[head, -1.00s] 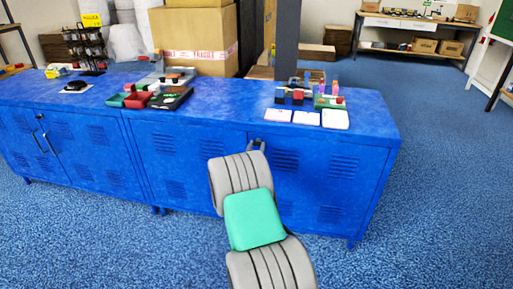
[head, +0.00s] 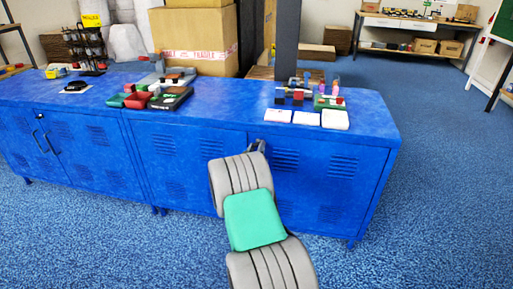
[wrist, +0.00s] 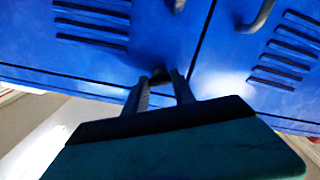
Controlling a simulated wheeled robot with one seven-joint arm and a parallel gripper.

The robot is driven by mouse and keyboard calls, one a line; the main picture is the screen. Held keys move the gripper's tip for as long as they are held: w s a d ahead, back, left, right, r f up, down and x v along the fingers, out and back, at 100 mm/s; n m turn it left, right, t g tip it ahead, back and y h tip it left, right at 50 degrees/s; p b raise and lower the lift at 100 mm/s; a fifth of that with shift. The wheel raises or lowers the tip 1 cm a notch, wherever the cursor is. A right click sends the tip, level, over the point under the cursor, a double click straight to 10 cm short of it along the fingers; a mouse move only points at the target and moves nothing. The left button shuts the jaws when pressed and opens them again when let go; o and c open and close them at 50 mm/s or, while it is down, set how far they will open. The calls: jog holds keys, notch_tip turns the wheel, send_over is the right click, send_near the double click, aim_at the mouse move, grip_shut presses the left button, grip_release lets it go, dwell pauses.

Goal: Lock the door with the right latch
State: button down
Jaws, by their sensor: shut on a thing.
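The blue cabinet's right door (head: 325,180) is closed beside the left door (head: 190,165).
Two curved door handles, one on the left (wrist: 178,5) and one on the right (wrist: 258,14), flank the seam. Blue carpet (head: 430,200) is clear to the right.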

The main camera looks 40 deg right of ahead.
jog(key=n+p, duration=0.1)
jog(key=n, duration=0.5)
jog(key=shift+r+n+p, duration=0.1)
jog(key=shift+n+p, duration=0.2)
jog(key=shift+p, duration=0.05)
jog(key=n+p, duration=0.2)
jog(key=n, duration=0.4)
jog(key=shift+n, duration=0.3)
jog(key=c, duration=1)
grip_release()
jog(key=shift+c, duration=0.2)
jog(key=p+v, duration=0.1)
jog(key=v, duration=0.7)
